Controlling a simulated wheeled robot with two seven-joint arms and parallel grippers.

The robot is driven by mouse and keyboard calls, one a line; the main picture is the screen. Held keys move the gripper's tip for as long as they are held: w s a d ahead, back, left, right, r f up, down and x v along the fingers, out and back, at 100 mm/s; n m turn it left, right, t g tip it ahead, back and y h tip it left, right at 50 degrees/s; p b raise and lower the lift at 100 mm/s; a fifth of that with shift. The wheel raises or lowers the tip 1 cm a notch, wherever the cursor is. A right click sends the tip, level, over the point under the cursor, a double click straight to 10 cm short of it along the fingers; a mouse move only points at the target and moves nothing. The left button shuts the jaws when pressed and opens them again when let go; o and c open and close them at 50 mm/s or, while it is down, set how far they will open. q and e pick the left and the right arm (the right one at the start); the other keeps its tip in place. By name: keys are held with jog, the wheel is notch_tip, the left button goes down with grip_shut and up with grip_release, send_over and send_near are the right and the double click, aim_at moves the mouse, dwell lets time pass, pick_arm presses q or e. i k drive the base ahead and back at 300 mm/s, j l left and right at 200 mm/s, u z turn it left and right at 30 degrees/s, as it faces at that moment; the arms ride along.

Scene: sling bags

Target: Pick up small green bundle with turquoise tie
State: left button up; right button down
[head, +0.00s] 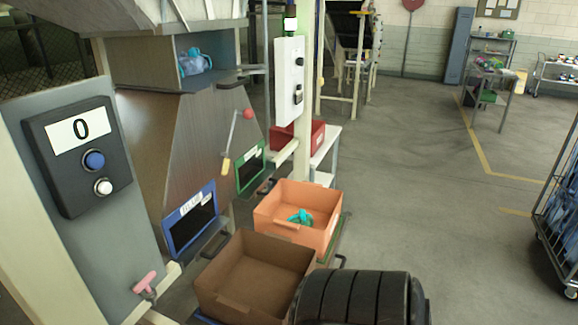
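A small turquoise-green bundle (300,217) lies inside the orange bin (272,207), against the inner floor toward the middle. It is too small to tell its tie from its body. A light blue bundle (194,63) sits in the opening of the metal hopper at upper left. Neither of my grippers shows in the head view.
An empty brown bin (222,296) stands in front of the orange bin. A red bin (313,134) is behind it. A button panel (80,155) reading 0 is at left. A blue-filled cart (562,215) stands at right. The floor between is clear.

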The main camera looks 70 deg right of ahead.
aim_at(301, 218)
jog(key=z, duration=2.35)
